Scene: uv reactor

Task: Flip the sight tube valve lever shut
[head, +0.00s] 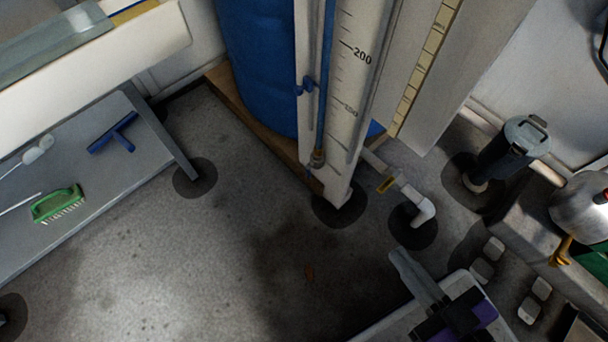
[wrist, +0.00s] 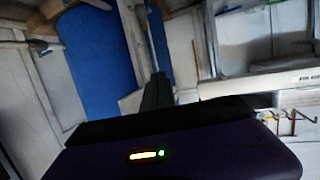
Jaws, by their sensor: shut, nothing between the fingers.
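A small blue handle-like piece (head: 305,86) sticks out left of the tube higher up. I cannot tell for sure which is the valve lever, or its exact angle. My gripper (head: 400,258) is at the lower right of the head view, apart from the tube and valve. Its fingers are shut and empty, and they show together in the wrist view (wrist: 157,90).
A blue tank (head: 255,70) stands behind the board. A white pipe with a yellow handle (head: 386,184) runs to the right at its foot. A grey bench (head: 80,170) with a green brush (head: 58,204) is on the left. The middle floor is clear.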

